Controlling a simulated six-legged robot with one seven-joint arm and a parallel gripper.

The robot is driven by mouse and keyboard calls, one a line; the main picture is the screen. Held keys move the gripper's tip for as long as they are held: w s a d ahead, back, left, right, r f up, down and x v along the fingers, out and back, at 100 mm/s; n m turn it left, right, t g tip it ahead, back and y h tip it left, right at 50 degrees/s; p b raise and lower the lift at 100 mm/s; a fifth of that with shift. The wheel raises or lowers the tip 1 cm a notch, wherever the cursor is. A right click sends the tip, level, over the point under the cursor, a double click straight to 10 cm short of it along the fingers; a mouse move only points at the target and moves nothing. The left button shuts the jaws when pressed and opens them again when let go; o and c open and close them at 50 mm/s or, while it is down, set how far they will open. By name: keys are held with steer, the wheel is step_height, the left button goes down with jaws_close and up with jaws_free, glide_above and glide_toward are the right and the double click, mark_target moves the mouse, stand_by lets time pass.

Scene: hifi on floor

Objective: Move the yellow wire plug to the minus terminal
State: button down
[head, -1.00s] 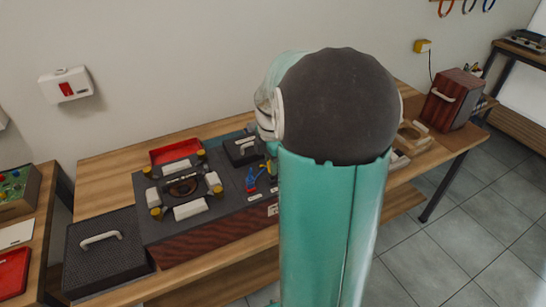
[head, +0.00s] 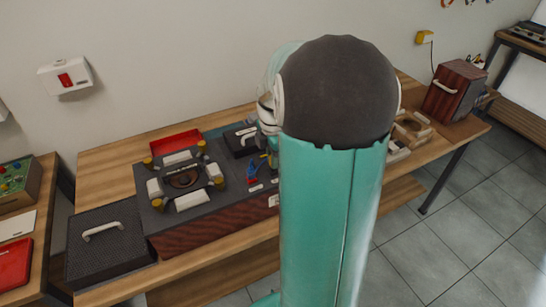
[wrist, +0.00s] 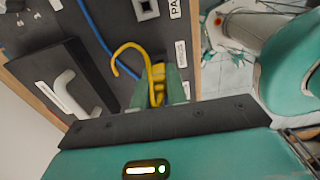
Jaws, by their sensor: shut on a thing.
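In the wrist view the yellow wire plug (wrist: 158,74) is between the fingers of my gripper (wrist: 162,84), which is shut on it. Its yellow wire (wrist: 122,62) curls away to the left in a hook over the dark panel. A blue wire (wrist: 97,32) runs across the panel beyond it. A grey square socket (wrist: 146,9) lies ahead near the top edge. I cannot read any minus mark, so I cannot tell which terminal is the minus one. In the head view my arm hides the gripper and the plug.
A black lidded box with a white handle (wrist: 64,86) stands left of the gripper in the wrist view. In the head view, the dark console (head: 215,217) on the wooden bench carries a ring-like fixture (head: 183,179), and a red tray (head: 176,142) sits behind.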

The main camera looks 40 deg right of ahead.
steer(key=shift+f, duration=1)
stand_by(2.7)
steer(key=c, duration=1.3)
jaws_free()
steer(key=shift+r, duration=9.45)
